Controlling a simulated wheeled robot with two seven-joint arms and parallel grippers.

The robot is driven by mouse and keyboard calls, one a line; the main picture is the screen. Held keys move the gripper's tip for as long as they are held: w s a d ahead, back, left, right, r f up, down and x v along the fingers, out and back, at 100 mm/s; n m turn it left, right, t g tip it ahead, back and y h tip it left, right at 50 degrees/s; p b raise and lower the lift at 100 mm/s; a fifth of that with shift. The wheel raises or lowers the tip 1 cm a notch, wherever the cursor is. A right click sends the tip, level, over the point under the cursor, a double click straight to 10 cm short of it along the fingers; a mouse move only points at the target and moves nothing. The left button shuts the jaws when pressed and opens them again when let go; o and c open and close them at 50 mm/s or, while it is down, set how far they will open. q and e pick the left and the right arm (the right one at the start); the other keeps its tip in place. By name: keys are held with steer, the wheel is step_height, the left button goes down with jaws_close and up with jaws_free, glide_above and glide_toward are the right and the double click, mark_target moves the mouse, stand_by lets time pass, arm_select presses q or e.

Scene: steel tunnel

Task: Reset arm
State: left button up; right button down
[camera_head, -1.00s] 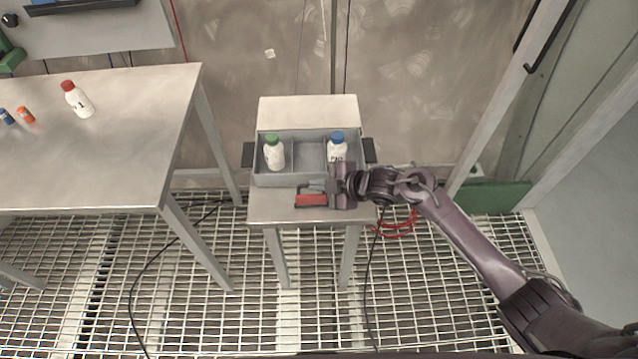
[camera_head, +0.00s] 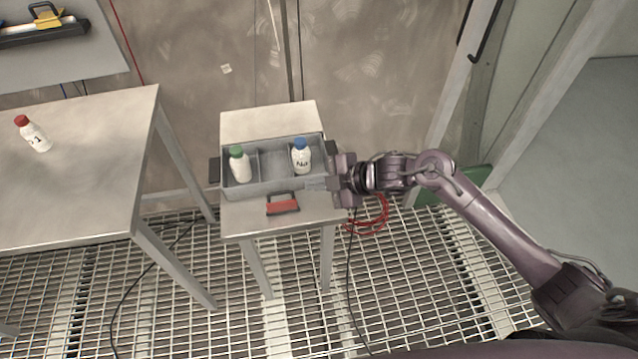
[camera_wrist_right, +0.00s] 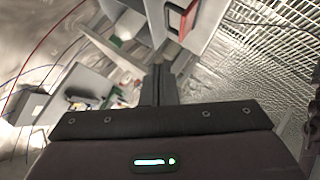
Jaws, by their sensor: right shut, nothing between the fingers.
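My right gripper (camera_head: 322,184) is at the right end of the grey tray, near its front right corner, in the head view. Its fingers are closed together with nothing between them, as the right wrist view (camera_wrist_right: 159,84) also shows. I cannot tell whether it touches the tray. The right arm reaches in from the lower right. The left gripper is not in view.
The grey divided tray (camera_head: 262,190) on a small table (camera_head: 268,119) holds a green-capped bottle (camera_head: 239,165) and a blue-capped bottle (camera_head: 301,157). A red-and-black item (camera_head: 283,205) lies in front. A red-capped bottle (camera_head: 34,134) stands on the left table (camera_head: 75,190).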

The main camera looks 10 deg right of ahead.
steer(key=shift+s+d+r, duration=0.25)
steer(key=shift+s+r, duration=0.05)
steer(key=shift+r, duration=0.05)
stand_by(0.3)
